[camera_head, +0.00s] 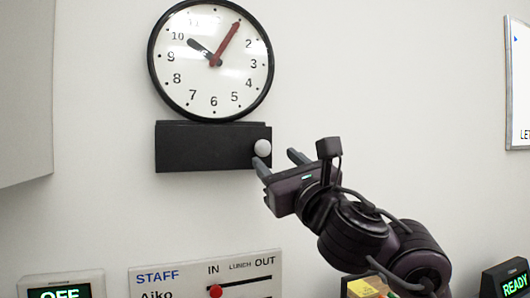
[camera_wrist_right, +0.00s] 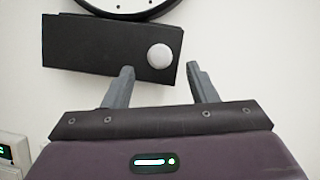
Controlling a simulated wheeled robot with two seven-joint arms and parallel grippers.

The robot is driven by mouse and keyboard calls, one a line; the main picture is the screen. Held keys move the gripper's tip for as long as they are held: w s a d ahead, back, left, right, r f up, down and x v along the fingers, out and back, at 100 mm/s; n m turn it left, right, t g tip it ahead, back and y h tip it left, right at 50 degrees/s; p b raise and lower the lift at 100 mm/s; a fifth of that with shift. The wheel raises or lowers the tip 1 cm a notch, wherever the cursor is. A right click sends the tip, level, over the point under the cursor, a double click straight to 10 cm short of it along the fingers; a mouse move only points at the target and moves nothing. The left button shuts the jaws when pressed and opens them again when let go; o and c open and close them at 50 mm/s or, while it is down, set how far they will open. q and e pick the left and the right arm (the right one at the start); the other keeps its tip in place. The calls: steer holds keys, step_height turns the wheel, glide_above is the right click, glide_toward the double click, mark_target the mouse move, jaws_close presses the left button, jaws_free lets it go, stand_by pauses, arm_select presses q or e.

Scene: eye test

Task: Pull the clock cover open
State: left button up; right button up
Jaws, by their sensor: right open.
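A round wall clock (camera_head: 211,95) has a black rim, a black hand and a red hand. Below it is a black rectangular cover (camera_head: 205,148) with a white round knob (camera_head: 262,148) near its right end. The cover also shows in the right wrist view (camera_wrist_right: 95,45), with the knob (camera_wrist_right: 160,55) beyond and between the fingertips. My right gripper (camera_head: 276,158) is open and empty, just below and right of the knob in the head view. Its two fingers (camera_wrist_right: 160,69) point toward the cover. I cannot tell whether either touches it. My left gripper is not in view.
A white staff board (camera_head: 205,268) with a red slider is below, a lit "OFF" box (camera_head: 60,287) at the lower left and a "READY" box (camera_head: 506,279) at the lower right. A grey cabinet (camera_head: 25,90) juts out at left.

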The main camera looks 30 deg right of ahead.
mark_target(264, 149)
steer(key=p+x, duration=0.1)
steer(key=x, duration=0.4)
steer(key=shift+w, duration=0.3)
jaws_close()
